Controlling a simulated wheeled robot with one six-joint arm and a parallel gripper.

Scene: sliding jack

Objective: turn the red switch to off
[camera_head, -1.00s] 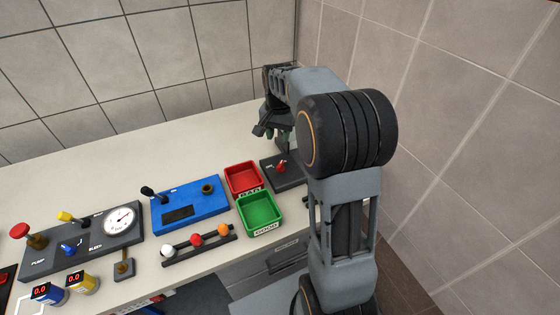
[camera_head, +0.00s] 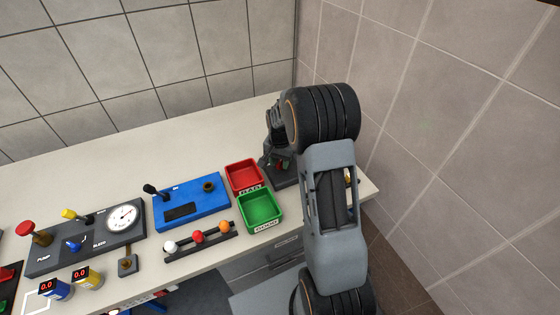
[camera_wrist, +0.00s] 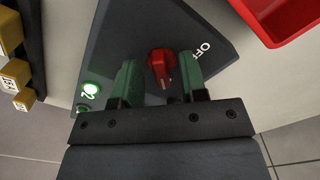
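The red switch (camera_wrist: 161,66) is a knob on a dark plate (camera_wrist: 120,35) in the wrist view. Its pale pointer mark faces the gripper's palm, slightly right. The word OFF (camera_wrist: 203,49) is printed up and right of it, and a green light (camera_wrist: 91,89) glows at the lower left. My gripper (camera_wrist: 160,75) has its two green fingers on either side of the knob, with a narrow gap visible at each side. It is open around the switch. In the head view my gripper (camera_head: 277,162) is low over the dark plate (camera_head: 285,182), and my arm partly hides it.
A red BAD bin (camera_head: 244,176) and a green GOOD bin (camera_head: 260,211) stand just left of the plate. A blue box (camera_head: 190,203) with a lever is farther left. A tiled wall (camera_head: 430,130) rises close on the right. The back of the counter (camera_head: 120,168) is clear.

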